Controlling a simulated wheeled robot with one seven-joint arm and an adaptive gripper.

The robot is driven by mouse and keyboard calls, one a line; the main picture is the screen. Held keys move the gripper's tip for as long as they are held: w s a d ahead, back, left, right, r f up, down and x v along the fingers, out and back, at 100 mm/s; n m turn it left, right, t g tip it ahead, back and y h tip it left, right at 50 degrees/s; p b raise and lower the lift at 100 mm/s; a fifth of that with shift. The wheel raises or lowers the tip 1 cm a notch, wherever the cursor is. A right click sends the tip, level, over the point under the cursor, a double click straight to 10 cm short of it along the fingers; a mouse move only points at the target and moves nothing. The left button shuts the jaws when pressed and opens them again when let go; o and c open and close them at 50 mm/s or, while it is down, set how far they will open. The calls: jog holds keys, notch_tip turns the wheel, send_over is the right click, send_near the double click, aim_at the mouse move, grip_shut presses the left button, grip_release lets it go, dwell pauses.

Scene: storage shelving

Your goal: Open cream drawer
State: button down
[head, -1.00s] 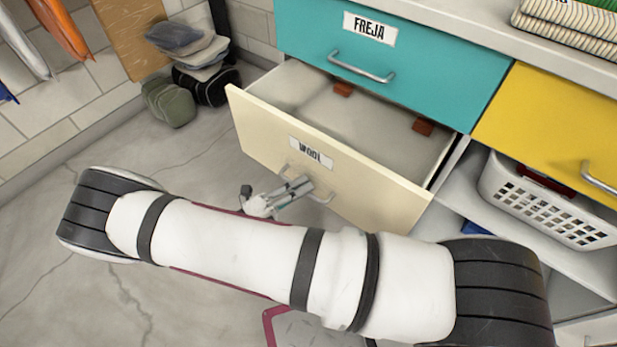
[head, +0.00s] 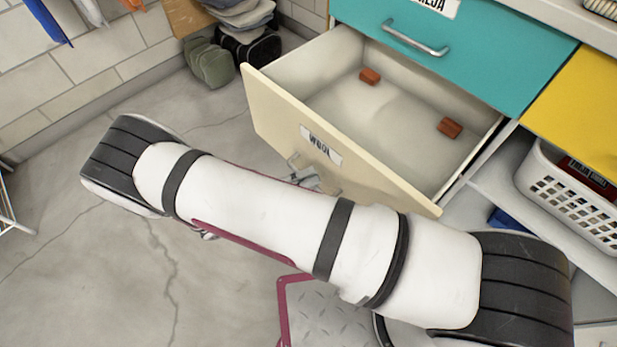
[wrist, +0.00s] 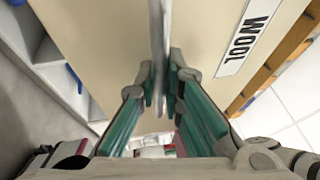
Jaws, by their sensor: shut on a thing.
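The cream drawer (head: 385,183), labelled "WOOL", stands well out from the cabinet in the head view, with its inside showing. Two reddish-brown blocks lie inside, one toward the left (head: 370,77) and one toward the right (head: 449,128). In the head view my gripper (head: 303,172) is at the drawer's front beside the label, mostly hidden behind my arm. In the wrist view my gripper (wrist: 160,95) is shut on the metal handle (wrist: 158,50), which runs between its fingers. The drawer front (wrist: 110,40) fills the view behind it.
A teal drawer (head: 480,60) is shut above the cream one. A yellow drawer (head: 590,115) and a white basket (head: 570,190) are to the right. Bags (head: 210,62) sit by the wall at the back left. The floor (head: 80,250) at the left is largely clear.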

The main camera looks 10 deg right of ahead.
jog(key=c, duration=1.7)
grip_release()
jog(key=v, duration=1.2)
jog(key=shift+f, duration=0.15)
